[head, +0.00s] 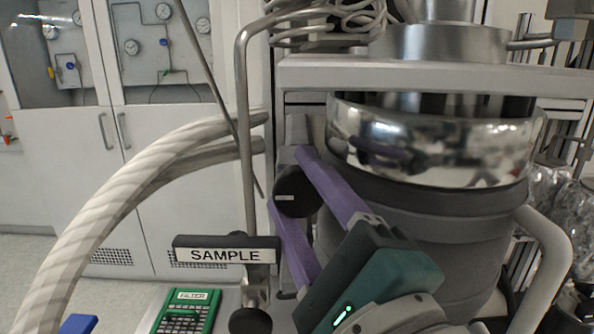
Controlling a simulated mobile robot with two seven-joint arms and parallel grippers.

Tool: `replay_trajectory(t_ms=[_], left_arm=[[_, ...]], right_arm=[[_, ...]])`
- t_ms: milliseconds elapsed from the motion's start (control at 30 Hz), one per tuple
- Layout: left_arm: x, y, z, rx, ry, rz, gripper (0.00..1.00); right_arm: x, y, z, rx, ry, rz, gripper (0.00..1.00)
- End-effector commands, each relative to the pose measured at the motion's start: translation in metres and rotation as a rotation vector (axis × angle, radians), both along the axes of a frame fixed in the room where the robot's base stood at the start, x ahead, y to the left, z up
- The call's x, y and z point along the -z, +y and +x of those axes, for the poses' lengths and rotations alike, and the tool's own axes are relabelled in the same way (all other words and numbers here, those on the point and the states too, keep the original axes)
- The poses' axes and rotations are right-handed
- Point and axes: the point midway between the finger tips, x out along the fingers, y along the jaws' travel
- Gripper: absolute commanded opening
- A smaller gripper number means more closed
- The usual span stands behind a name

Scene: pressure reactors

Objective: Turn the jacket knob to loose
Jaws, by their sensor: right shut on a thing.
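The jacket knob (297,197) is a dark round knob with a small pale label, on the left side of the large reactor vessel (430,195). My right gripper (287,179) reaches in from the lower right, with a teal body and two purple fingers. Its fingers lie on either side of the knob, one above right and one below left, and it is shut on the knob. The label's writing is too small to read, so the knob's setting cannot be told. My left gripper is not in view.
A black SAMPLE sign (226,250) stands left of the gripper, by a vertical metal pipe (244,130). A thick ribbed hose (110,210) curves at the left. A green FILTER tray (187,311) lies below. Another dark knob (250,321) sits under the sign. White cabinets (60,190) stand behind.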

Motion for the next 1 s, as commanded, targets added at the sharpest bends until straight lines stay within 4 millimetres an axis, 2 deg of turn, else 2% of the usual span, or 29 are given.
replay_trajectory(t_ms=[233,267,500,800,867,1000], left_arm=[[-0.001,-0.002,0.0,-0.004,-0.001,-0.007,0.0],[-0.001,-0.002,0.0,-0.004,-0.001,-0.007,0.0],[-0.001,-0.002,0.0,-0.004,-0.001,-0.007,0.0],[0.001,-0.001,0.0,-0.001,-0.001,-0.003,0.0],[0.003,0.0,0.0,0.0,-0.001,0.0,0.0],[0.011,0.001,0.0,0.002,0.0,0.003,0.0]], right_arm=[[0.0,0.0,0.0,-0.001,-0.003,-0.008,0.0],[0.0,0.0,0.0,-0.001,-0.003,-0.008,0.58],[0.0,0.0,0.0,-0.001,-0.002,-0.006,0.84],[0.002,-0.001,-0.003,-0.001,-0.001,-0.006,0.84],[0.004,-0.003,-0.009,-0.001,0.0,-0.007,0.84],[0.011,-0.012,-0.032,-0.002,0.002,-0.007,0.84]])
